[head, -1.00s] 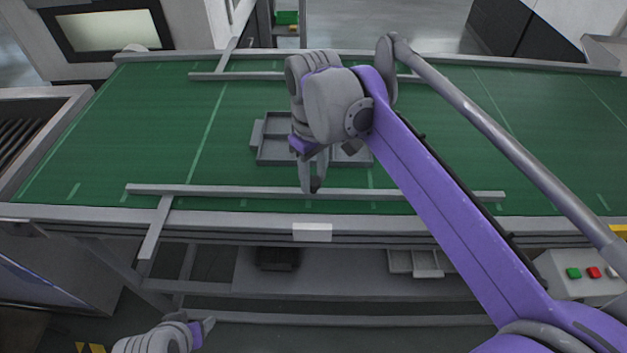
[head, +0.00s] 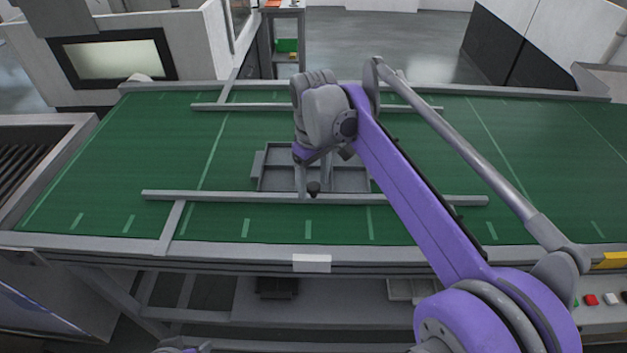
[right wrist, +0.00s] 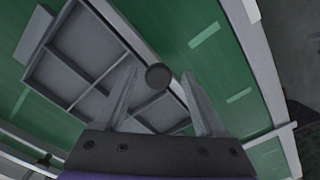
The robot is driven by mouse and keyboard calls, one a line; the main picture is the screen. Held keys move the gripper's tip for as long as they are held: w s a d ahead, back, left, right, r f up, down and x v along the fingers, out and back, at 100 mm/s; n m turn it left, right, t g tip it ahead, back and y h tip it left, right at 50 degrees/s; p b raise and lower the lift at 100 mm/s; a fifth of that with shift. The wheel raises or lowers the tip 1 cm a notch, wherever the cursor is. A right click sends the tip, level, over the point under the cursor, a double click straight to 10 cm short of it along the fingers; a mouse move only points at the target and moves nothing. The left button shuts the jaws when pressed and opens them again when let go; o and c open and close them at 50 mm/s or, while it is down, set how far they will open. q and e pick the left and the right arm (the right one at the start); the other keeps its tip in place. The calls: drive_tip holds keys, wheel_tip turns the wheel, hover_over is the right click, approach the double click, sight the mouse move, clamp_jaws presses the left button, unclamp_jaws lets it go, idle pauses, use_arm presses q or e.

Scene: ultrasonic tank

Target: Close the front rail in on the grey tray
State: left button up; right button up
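The grey tray (head: 275,186), shallow and divided, lies on the green belt. The front rail (head: 400,199), a long grey bar, runs along the tray's near side, close against it; I cannot tell whether they touch. In the right wrist view the front rail (right wrist: 133,37) lies beside the tray (right wrist: 68,78). A dark round knob (right wrist: 158,76) sits at the rail. My right gripper (head: 313,182) is over the rail, its fingers open on both sides of the knob with gaps. Only a sliver of my left gripper shows at the bottom edge of the head view.
A back rail (head: 265,107) runs behind the tray, apart from it. A side bar (head: 172,226) reaches from the front rail's left part to the belt's front edge. The green belt (head: 545,165) is clear at the right. A button box (head: 600,312) stands at lower right.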

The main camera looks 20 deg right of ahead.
use_arm(q)
drive_tip(key=shift+w+r+p, duration=0.2)
drive_tip(key=shift+r+p, duration=0.6)
drive_tip(key=shift+r, duration=0.1)
use_arm(e)
wheel_tip(320, 180, up, 11)
drive_tip(key=shift+f, duration=0.15)
